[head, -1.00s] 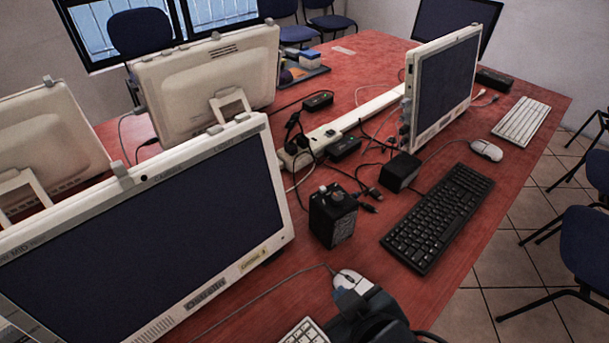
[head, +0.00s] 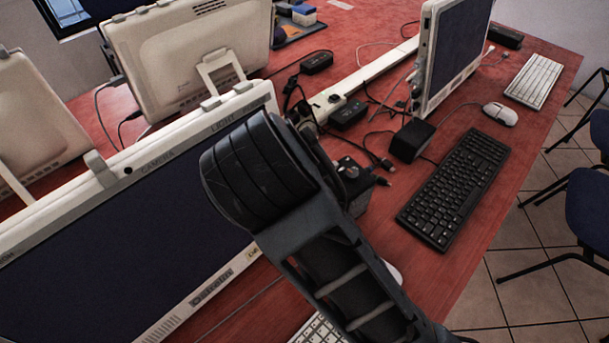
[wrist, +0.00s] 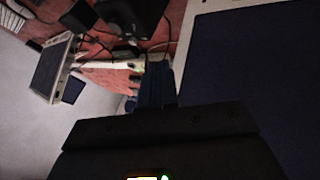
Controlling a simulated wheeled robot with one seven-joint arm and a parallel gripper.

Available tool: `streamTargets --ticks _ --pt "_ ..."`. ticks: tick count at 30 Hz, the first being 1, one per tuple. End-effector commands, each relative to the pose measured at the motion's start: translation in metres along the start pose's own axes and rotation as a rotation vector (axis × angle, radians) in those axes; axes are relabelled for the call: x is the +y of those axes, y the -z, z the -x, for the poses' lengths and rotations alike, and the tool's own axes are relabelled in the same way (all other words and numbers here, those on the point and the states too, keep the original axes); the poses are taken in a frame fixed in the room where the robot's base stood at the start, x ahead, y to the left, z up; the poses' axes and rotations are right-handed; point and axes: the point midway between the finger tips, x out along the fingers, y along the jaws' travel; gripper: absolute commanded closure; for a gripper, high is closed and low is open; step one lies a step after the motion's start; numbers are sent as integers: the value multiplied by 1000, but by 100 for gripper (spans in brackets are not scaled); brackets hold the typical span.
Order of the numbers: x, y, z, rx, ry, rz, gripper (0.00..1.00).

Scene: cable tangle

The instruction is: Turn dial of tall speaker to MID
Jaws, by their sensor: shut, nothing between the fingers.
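The tall speaker appears to be the upright black box (head: 359,190) on the red table, right of the front monitor. My arm covers its left and lower part in the head view. A small pale round part on its top (head: 348,169) may be the dial; its setting and markings are not readable. In the wrist view a dark box (wrist: 128,16) at the top edge may be the same speaker. My gripper (wrist: 157,68) is shut and empty in the wrist view, its fingers apart from that box. In the head view the fingers are mostly hidden behind my wrist.
The large front monitor (head: 130,225) stands close to my arm. A lower black box (head: 409,141), a black keyboard (head: 455,188) and a power strip (head: 330,102) with tangled cables lie beyond the speaker. Another monitor (head: 452,50) stands at the back right.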

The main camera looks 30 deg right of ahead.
Motion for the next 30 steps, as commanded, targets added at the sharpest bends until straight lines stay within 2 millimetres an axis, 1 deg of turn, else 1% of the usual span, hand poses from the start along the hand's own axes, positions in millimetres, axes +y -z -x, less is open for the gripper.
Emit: streamTargets --ticks 1,12,15,21,30 --pt "-1 -2 -12 -2 -2 -1 100" --pt "0 -2 -82 -5 0 1 100" --pt "17 0 -86 -2 -1 -3 100" --pt "32 0 -95 -1 1 0 100" --pt "35 0 -97 0 1 1 100"
